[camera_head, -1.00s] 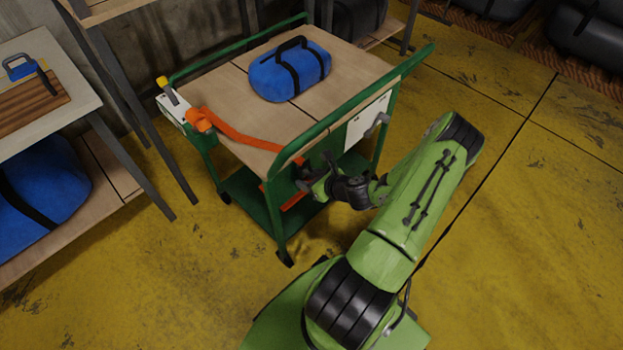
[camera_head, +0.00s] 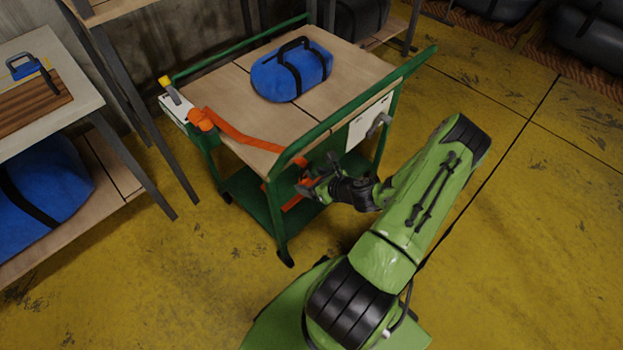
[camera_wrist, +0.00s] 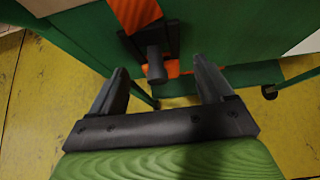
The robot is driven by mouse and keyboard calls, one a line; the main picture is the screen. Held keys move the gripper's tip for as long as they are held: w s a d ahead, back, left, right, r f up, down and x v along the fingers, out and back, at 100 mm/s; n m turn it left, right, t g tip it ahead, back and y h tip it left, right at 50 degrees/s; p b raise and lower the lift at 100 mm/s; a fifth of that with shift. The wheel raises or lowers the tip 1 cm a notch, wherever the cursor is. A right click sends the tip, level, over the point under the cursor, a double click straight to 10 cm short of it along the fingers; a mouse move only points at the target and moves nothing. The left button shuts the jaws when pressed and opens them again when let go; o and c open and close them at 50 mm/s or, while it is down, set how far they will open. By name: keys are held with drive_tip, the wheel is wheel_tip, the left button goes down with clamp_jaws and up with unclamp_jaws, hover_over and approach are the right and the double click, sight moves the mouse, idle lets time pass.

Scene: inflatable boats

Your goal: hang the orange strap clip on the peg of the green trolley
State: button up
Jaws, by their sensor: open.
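The green trolley (camera_head: 315,133) stands before me. An orange strap (camera_head: 245,137) runs across its top from an orange fitting at the left and over the near edge; it also shows in the wrist view (camera_wrist: 132,12). There, a dark block with a stubby round piece (camera_wrist: 156,62) sits against the strap on the trolley's side. I cannot tell whether this is the clip, a peg, or both. My gripper (camera_head: 312,186) is open beside that side. In the wrist view its fingers (camera_wrist: 158,78) stand apart on either side of the round piece, with no visible contact.
A grey peg-like piece (camera_head: 380,121) sticks out from a white plate (camera_head: 362,127) on the trolley's side. A blue bag (camera_head: 291,77) lies on top. A workbench (camera_head: 75,118) stands at left. Yellow floor (camera_head: 510,230) is open at right.

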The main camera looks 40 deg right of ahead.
drive_tip(key=p+v, duration=0.4)
drive_tip(key=v, duration=1)
drive_tip(key=shift+s+r, duration=0.2)
drive_tip(key=shift+s, duration=0.15)
